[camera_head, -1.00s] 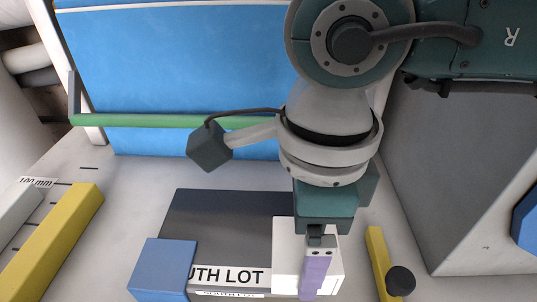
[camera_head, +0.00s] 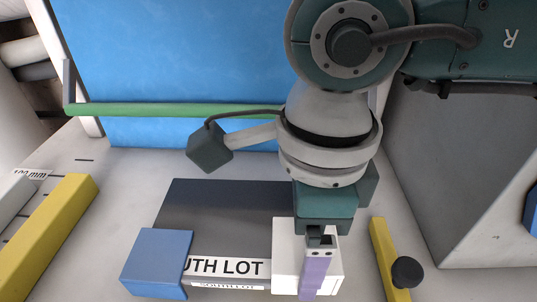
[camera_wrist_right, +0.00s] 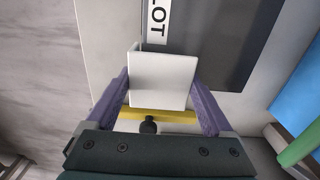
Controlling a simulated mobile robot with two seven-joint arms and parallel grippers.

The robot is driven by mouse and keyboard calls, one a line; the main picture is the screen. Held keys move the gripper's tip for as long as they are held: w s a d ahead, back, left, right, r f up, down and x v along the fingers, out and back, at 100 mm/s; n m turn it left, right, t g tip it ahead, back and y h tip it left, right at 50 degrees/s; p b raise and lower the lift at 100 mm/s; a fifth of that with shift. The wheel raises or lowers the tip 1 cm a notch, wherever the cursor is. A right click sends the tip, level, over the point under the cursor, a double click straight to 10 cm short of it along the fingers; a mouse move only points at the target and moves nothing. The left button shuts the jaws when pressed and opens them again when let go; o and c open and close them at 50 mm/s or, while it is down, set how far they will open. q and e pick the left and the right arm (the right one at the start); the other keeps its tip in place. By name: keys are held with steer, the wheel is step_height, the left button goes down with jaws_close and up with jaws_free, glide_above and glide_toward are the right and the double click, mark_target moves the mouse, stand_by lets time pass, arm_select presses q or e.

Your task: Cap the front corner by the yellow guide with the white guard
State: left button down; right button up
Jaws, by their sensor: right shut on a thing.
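The white guard (camera_head: 286,258) is gripped by my right gripper (camera_head: 315,278), over the front right corner area of the dark slab (camera_head: 225,215). In the right wrist view the guard (camera_wrist_right: 161,85) sits between the two purple fingers and overlaps the slab's corner (camera_wrist_right: 210,60). I cannot tell if it is seated on the corner or slightly above it. The yellow guide (camera_head: 383,250) with a black knob (camera_head: 407,272) lies just right of the guard, with a narrow gap. It also shows behind the guard in the wrist view (camera_wrist_right: 180,116). My left gripper is not in view.
A blue guard (camera_head: 157,263) covers the slab's front left corner. Another yellow bar (camera_head: 45,235) lies at the far left. A green rail (camera_head: 150,110) runs before a blue panel (camera_head: 180,60) behind the slab. A grey block wall (camera_head: 450,180) stands to the right.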

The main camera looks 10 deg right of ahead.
steer(key=shift+f+b, duration=0.4)
steer(key=shift+f, duration=0.1)
steer(key=o, duration=1.1)
steer(key=shift+r, duration=0.15)
